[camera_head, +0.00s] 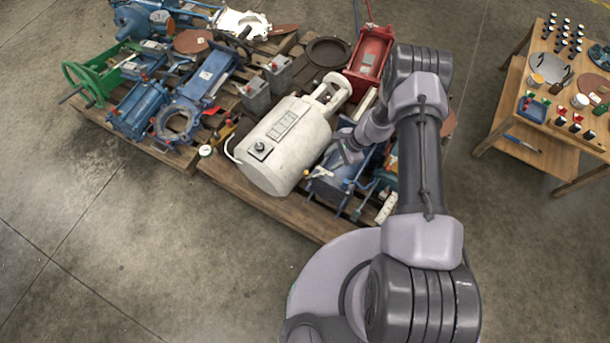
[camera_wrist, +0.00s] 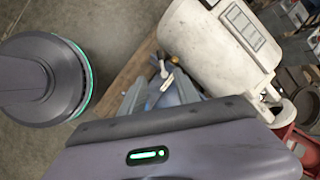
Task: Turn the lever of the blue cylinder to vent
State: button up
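The blue cylinder (camera_head: 328,187) lies on the pallet just right of a large white tank, partly hidden by my arm. A small lever with a pale yellowish handle (camera_head: 318,174) shows at its near left end. In the wrist view the blue cylinder (camera_wrist: 187,69) is partly hidden behind my gripper, and a small light-handled lever (camera_wrist: 167,80) shows beside it. My gripper (camera_head: 349,155) is above the cylinder, next to the white tank. In the wrist view its grey fingers (camera_wrist: 160,94) appear apart, with the lever beyond them. I cannot tell whether they touch it.
Blue valves (camera_head: 140,105), a green frame (camera_head: 92,75) and a red part (camera_head: 370,55) crowd the pallets. A wooden table (camera_head: 555,165) with small items stands at right. The floor at lower left is clear.

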aim_at(310, 177)
jog(key=b+x, duration=0.6)
jog(key=x, duration=1)
jog(key=shift+f+b, duration=0.2)
jog(key=shift+b, duration=0.1)
grip_shut()
dwell(0.4)
